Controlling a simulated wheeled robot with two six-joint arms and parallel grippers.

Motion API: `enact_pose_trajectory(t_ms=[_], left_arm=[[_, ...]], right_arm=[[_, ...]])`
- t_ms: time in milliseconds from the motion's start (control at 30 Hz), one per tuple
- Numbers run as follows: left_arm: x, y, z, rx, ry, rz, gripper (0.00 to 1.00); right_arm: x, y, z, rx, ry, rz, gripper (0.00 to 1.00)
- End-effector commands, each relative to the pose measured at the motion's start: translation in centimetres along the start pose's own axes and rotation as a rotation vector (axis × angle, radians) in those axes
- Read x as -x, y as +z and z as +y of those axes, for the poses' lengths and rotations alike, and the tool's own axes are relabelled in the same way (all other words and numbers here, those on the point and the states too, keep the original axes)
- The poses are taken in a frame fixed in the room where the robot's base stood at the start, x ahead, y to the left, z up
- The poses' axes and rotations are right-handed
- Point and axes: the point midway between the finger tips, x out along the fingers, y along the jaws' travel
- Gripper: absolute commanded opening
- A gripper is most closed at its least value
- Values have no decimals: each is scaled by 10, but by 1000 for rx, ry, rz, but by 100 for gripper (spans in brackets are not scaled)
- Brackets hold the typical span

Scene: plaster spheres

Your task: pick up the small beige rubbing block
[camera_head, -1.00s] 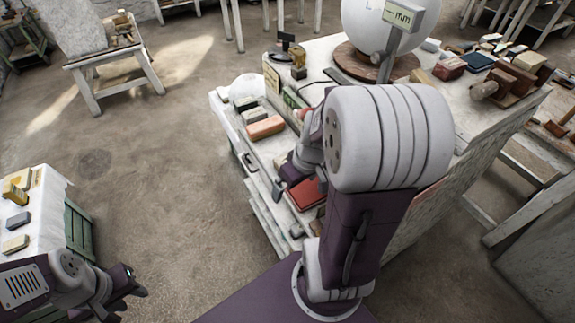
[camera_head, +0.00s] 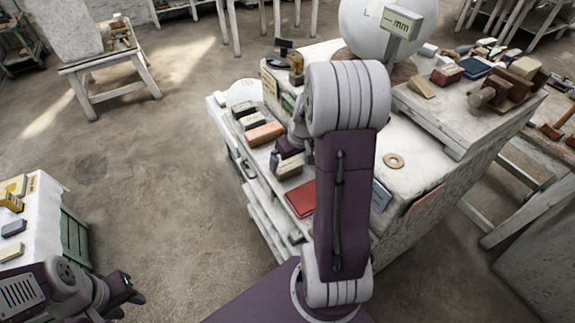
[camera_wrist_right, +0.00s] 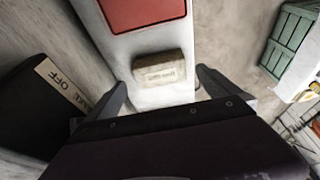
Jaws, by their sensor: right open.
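The small beige rubbing block (camera_wrist_right: 160,70) lies on a pale shelf in the right wrist view, with faint lettering on its near side. It also shows in the head view (camera_head: 290,167), beside a red flat piece (camera_head: 301,198). My right gripper (camera_wrist_right: 160,88) is open and empty, its two fingers spread on either side of the block's near edge. In the head view, my right arm hides part of the shelf. My left gripper (camera_head: 134,287) hangs over the floor at the lower left, far from the block; its jaw gap is unclear.
An orange-brown block (camera_head: 264,133) and several smaller blocks lie farther along the shelf. A dark box marked "OFF" (camera_wrist_right: 45,110) stands left of my right gripper in the wrist view. The raised worktop bears a large white sphere (camera_head: 370,25) and a wooden ring (camera_head: 393,160).

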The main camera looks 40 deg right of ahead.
Motion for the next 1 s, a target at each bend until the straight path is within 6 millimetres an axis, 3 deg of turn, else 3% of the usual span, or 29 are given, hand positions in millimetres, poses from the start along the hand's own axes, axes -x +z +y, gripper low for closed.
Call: enact_pose_trajectory(t_ms=[167,433,667,700,900,1000], left_arm=[[0,0,0,0,0,0,36],[-4,0,0,0,0,0,36],[-4,0,0,0,0,0,36],[-4,0,0,0,0,0,36],[-4,0,0,0,0,0,36],[-3,0,0,0,0,0,36]], right_arm=[[-5,-3,0,-1,-1,-1,100],[-48,-2,-1,0,-2,-2,100],[-52,-3,0,0,0,0,100],[-52,-3,0,0,0,0,97],[-51,-3,0,0,0,0,42],[-51,-3,0,0,1,1,20]])
